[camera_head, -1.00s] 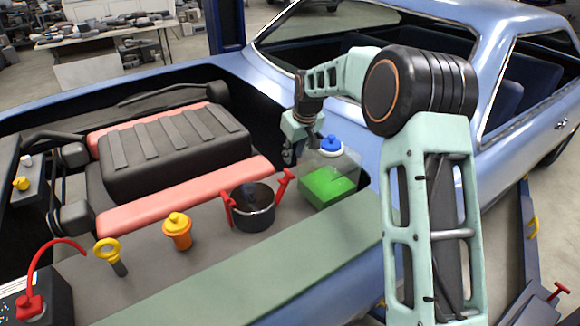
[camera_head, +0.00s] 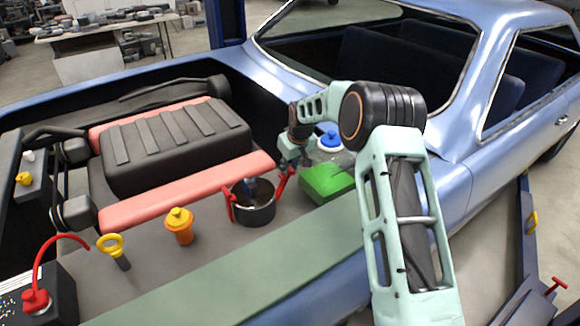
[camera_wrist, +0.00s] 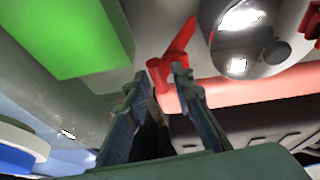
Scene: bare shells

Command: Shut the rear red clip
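A dark round canister (camera_head: 254,208) with a shiny metal face (camera_wrist: 255,45) stands on the bay's ledge. It has a red clip on each side. The right, farther red clip (camera_head: 284,181) leans outward from the canister. In the wrist view this red clip (camera_wrist: 178,46) slants up, with its base just ahead of my fingertips. The other red clip (camera_head: 228,205) is on the canister's left side. My gripper (camera_head: 293,160) is beside the right clip. In the wrist view my gripper (camera_wrist: 158,82) has its fingers apart; whether they touch the clip is unclear.
A green block (camera_head: 326,183) and a blue-capped reservoir (camera_head: 330,141) are right of the canister. A red bar (camera_head: 190,190) runs behind it.

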